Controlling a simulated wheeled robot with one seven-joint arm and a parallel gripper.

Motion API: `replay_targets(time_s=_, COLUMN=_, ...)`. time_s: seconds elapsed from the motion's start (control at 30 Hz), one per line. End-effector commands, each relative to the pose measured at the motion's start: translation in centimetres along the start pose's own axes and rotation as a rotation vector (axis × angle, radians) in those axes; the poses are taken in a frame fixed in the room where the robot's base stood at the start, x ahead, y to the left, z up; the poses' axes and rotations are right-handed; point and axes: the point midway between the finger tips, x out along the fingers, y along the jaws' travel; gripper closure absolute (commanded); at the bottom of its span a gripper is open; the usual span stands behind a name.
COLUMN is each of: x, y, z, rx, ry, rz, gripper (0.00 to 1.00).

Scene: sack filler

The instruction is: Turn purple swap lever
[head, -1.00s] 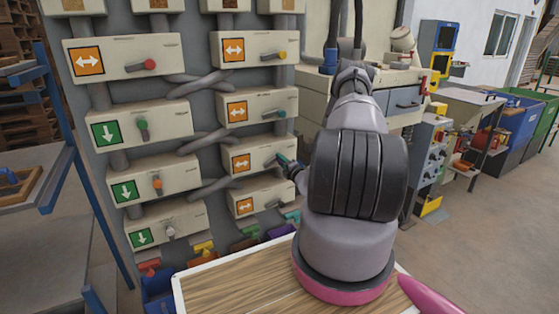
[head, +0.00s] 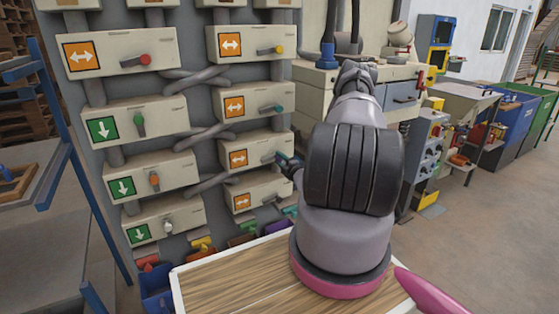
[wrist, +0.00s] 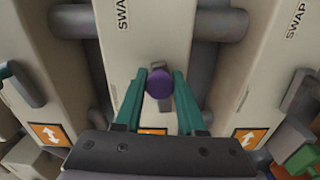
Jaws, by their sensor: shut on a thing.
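The purple swap lever (wrist: 159,84) shows its round knob in the wrist view, on a cream box (wrist: 145,35) marked SWAP. My gripper (wrist: 159,80) has its two teal fingers on either side of the knob, shut on it. In the head view my gripper (head: 285,159) is at the front of the third box down (head: 262,145) in the right column, beside its orange double-arrow sign (head: 238,159). The purple lever is hidden there by my gripper and arm.
Another swap box (head: 270,186) sits just below my gripper. The left column has red, green, orange and white levers. A wooden-topped table (head: 235,283) stands in front.

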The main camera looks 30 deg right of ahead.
Motion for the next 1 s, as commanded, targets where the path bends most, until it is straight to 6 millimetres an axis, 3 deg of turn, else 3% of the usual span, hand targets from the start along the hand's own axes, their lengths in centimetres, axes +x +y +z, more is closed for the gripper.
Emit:
replay_targets(time_s=0.07, x=-0.2, y=-0.3, z=0.0, rx=0.002, ry=-0.001, rz=-0.006, gripper=1.0)
replay_targets(time_s=0.1, x=-0.2, y=-0.3, z=0.0, rx=0.002, ry=-0.001, rz=-0.006, gripper=0.5)
replay_targets(time_s=0.17, x=-0.2, y=-0.3, z=0.0, rx=0.002, ry=-0.001, rz=-0.006, gripper=0.31)
replay_targets(time_s=0.57, x=-0.7, y=-0.1, z=0.0, rx=0.001, ry=-0.001, rz=-0.004, gripper=0.31)
replay_targets(time_s=1.0, x=-8.8, y=-0.2, z=0.1, rx=0.003, ry=-0.004, rz=-0.005, gripper=0.31)
